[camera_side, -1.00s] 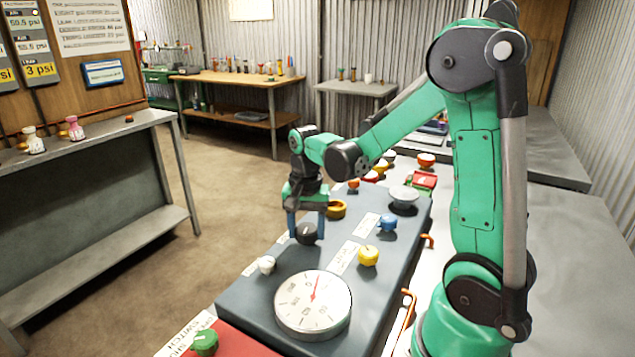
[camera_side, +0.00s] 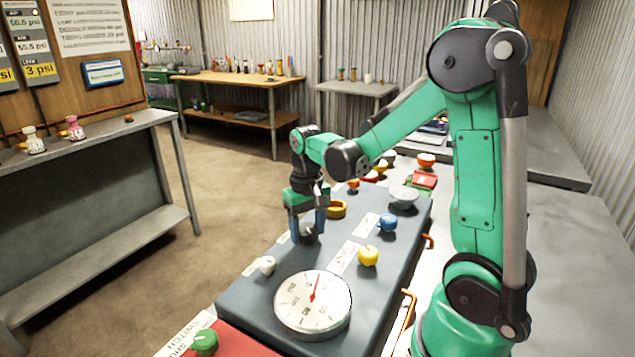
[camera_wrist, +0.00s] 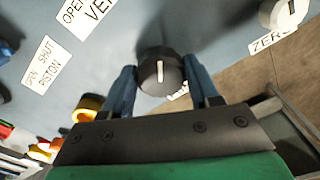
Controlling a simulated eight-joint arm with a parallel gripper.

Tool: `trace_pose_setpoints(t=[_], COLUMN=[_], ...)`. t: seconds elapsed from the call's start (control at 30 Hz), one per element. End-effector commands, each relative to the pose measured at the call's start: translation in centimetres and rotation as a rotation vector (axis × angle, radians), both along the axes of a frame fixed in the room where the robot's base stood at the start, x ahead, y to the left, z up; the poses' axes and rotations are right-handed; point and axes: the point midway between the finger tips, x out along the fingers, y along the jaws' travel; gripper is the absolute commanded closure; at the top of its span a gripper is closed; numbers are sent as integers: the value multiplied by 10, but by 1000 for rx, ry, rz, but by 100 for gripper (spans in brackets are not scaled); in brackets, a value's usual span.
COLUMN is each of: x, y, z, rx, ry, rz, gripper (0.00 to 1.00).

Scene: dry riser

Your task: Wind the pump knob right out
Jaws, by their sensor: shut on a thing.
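The black knob (camera_wrist: 160,72) with a white pointer line, which I take for the pump knob, sits on the grey-blue panel (camera_side: 285,250). Its printed label is mostly hidden in the wrist view. My gripper (camera_wrist: 160,80) points down over it, one blue finger on each side, shut on the knob. The white line points nearly straight up and down in the wrist view. The round white gauge (camera_side: 313,312) has its red needle pointing almost straight up.
A white knob (camera_side: 266,265), a yellow knob (camera_side: 368,256), a blue knob (camera_side: 387,224) and an orange ring-shaped part (camera_side: 338,209) stand around my gripper on the panel. A grey dish (camera_side: 404,199) is farther back. A green knob (camera_side: 205,342) sits in front on red.

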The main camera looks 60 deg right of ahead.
Motion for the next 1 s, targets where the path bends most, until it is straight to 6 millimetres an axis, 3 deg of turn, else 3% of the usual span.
trace_pose_setpoints(t=[0.5, 1.0], x=[0, 0], y=[-1, -2], z=[0, 0], rx=[0, 0], ry=[0, 0], rz=[453, 658], gripper=[98, 98])
